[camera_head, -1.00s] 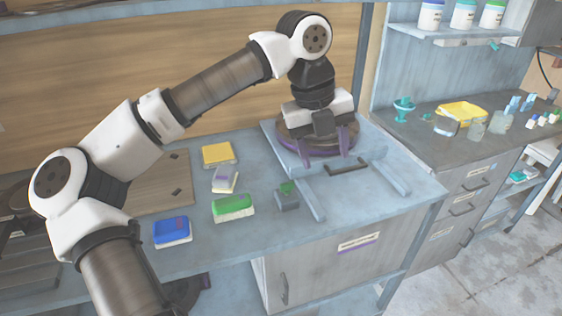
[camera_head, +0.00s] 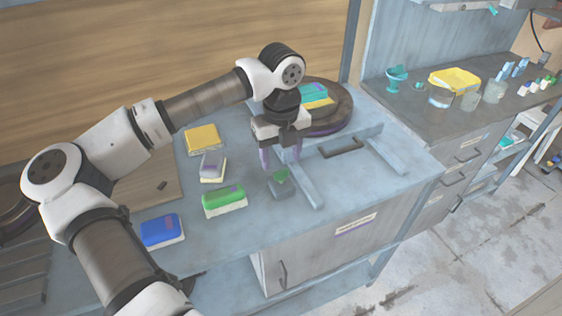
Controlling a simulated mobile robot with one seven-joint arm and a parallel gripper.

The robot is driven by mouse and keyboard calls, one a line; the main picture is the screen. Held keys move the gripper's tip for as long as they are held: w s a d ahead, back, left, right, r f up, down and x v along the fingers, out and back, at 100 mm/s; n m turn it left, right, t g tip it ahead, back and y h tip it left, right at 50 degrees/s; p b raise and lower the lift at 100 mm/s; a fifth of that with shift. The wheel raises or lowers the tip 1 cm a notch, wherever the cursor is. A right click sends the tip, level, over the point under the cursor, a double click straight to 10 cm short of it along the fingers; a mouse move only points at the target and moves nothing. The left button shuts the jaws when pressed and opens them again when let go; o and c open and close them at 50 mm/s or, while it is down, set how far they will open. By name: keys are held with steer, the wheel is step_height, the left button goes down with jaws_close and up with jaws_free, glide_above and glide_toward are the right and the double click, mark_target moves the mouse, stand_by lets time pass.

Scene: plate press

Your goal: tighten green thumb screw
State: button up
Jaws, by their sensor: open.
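The green thumb screw (camera_head: 281,175) sits on a small grey block (camera_head: 281,188) near the front of the workbench, beside the left rail of the slide frame. My gripper (camera_head: 281,157) points down with its purple fingers apart and empty. In the picture, its fingertips are just behind and above the green screw. I cannot tell exactly how high they are over it. Nothing hides the screw's green top.
A round brown plate (camera_head: 340,115) with a teal and yellow block (camera_head: 313,94) stands behind my gripper. Green (camera_head: 224,198), blue (camera_head: 161,229), yellow (camera_head: 202,138) and grey-purple (camera_head: 211,165) blocks lie to the left. Blue rails (camera_head: 308,191) and a dark handle (camera_head: 341,148) are to the right.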

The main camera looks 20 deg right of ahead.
mark_target(281, 171)
steer(key=shift+f+p, duration=0.3)
steer(key=shift+f, duration=1.7)
steer(key=c, duration=1)
